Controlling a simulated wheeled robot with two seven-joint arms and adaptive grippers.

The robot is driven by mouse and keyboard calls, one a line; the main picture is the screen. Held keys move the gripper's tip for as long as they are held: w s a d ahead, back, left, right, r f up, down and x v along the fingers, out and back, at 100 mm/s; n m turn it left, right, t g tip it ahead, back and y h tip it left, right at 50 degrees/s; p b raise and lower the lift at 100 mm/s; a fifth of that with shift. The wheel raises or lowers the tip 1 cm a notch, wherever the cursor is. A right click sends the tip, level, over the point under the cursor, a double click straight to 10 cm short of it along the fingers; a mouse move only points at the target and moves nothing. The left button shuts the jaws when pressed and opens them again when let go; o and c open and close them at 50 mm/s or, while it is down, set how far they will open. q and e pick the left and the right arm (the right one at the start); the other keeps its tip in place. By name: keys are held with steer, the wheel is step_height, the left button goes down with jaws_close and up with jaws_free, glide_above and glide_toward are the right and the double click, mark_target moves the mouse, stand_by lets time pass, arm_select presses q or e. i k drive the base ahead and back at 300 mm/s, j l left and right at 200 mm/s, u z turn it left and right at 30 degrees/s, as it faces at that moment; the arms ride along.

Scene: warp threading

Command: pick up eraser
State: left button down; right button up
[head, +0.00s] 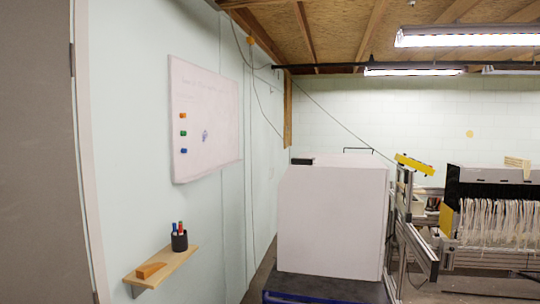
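The eraser (151,270) is a small orange-brown block. It lies on the near end of a wooden wall shelf (166,267) at the lower left of the head view. Neither of my grippers shows in the head view.
A dark cup (179,242) with several markers stands on the shelf's far end. A whiteboard (205,118) with small coloured pieces hangs above. A large white box (332,219) stands right of the shelf, and a metal-framed machine (491,221) stands farther right.

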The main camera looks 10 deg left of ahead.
mark_target(299, 161)
steer(key=i+z, duration=0.15)
steer(key=i, duration=0.45)
steer(key=i+z, duration=0.15)
steer(key=i, duration=0.45)
steer(key=i+j+z, duration=0.2)
steer(key=i, duration=0.4)
